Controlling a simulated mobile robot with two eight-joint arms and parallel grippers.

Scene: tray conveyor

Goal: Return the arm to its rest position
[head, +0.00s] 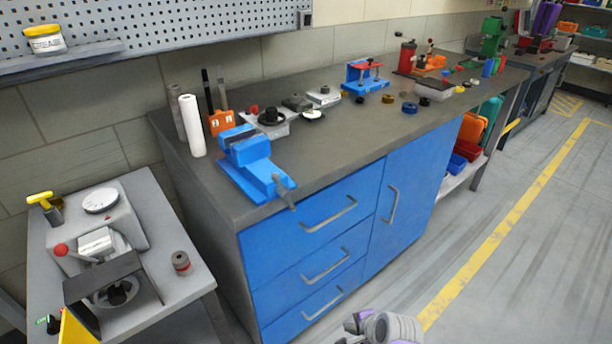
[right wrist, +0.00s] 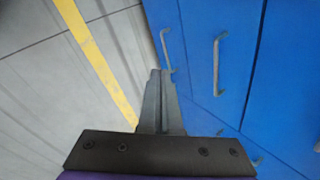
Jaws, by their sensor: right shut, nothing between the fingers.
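My right gripper (right wrist: 160,74) shows in the right wrist view with its two dark fingers together and nothing between them. Its fingers point toward the blue drawer fronts and the floor, with no contact visible. In the head view, a grey and purple part of my right arm shows at the bottom edge, in front of the blue cabinet (head: 318,232); the fingers cannot be made out there. My left gripper is not in view.
A dark workbench (head: 330,137) carries a blue vise (head: 252,160), a white roll (head: 192,126) and several small parts. A grey side table (head: 182,292) with a machine stands at left. Open floor with a yellow line (head: 510,220) lies at right. Drawer handles (right wrist: 217,65) stick out.

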